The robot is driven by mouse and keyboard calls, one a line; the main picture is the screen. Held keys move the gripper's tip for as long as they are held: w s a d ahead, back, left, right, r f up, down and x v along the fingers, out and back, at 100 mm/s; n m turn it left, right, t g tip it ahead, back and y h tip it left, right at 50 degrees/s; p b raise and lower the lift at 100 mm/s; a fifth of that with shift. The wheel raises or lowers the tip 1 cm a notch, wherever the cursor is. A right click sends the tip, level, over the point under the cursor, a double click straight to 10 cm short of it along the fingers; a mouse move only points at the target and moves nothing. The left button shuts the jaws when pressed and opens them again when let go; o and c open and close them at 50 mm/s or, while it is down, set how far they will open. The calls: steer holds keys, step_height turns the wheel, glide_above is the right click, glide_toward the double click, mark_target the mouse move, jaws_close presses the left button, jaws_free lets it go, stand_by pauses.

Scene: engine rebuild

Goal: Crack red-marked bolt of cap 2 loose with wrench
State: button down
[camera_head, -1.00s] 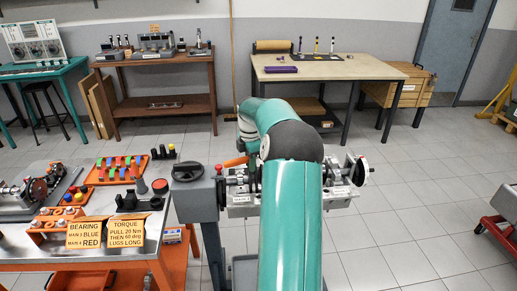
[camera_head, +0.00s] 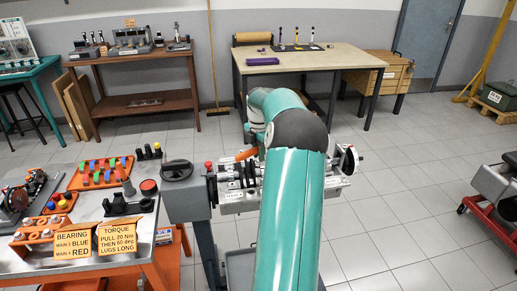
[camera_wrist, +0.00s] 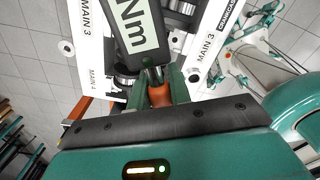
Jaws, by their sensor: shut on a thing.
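My gripper (camera_wrist: 160,82) is shut on the wrench, whose orange handle (camera_wrist: 159,96) shows between the fingers in the wrist view. The wrench's dark body with a pale display reading "Nm" (camera_wrist: 134,28) extends up the picture over the engine. In the head view the orange handle (camera_head: 246,154) pokes out left of my arm. The engine crankcase (camera_head: 238,197) sits on a grey stand, partly hidden behind my arm.
An orange-framed bench (camera_head: 25,263) at left holds coloured parts in an orange tray (camera_head: 72,184) and two yellow signs. A red-framed trolley (camera_head: 487,212) stands at right. Behind are a brown shelf (camera_head: 130,58) and a pale-topped table (camera_head: 350,58).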

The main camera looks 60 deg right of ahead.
steer(key=shift+s+f, duration=0.25)
steer(key=shift+s, duration=0.25)
steer(key=shift+w+f, duration=0.3)
steer(key=shift+f, duration=0.05)
steer(key=shift+w, duration=0.15)
steer(key=shift+s, duration=0.2)
stand_by(0.4)
steer(key=shift+f, duration=1.3)
stand_by(1.6)
steer(key=shift+s, duration=0.15)
steer(key=shift+s+a+n, duration=0.15)
steer(key=shift+s+n, duration=0.45)
steer(key=shift+s, duration=0.05)
